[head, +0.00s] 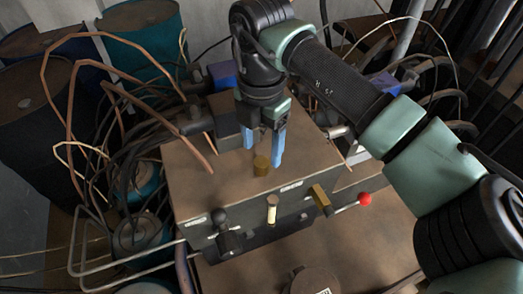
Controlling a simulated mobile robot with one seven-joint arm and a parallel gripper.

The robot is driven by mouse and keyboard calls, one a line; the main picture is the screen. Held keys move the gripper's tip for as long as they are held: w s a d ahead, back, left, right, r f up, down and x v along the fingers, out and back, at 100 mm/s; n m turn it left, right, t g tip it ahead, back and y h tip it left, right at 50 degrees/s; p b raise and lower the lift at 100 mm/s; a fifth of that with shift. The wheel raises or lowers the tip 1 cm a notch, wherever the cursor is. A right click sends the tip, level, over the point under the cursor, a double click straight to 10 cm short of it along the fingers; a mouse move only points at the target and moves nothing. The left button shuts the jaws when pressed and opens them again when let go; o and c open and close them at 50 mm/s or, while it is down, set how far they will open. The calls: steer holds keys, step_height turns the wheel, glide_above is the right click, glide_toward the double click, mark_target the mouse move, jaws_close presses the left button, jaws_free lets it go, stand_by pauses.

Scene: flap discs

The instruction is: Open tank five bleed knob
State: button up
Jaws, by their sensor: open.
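A short brass-coloured cylindrical knob (261,166) stands upright on the brown top of a metal box (205,163). It may be the bleed knob, but I cannot read any marking for tank five. My gripper (262,156) points down from above with its two blue fingers apart. The fingertips are just above and to either side of the knob; the right finger comes down close beside it. I cannot tell whether either finger touches it. Nothing is held between the fingers.
The box front carries a black knob (228,240), a pale cylindrical handle (271,209), a brass block (320,198) and a red-ended lever (365,199). Copper pipes (70,110) and dark cables crowd the left. Drums (147,40) stand behind.

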mark_target(262, 162)
steer(key=shift+f+p, duration=0.35)
steer(key=shift+f, duration=1.75)
jaws_close()
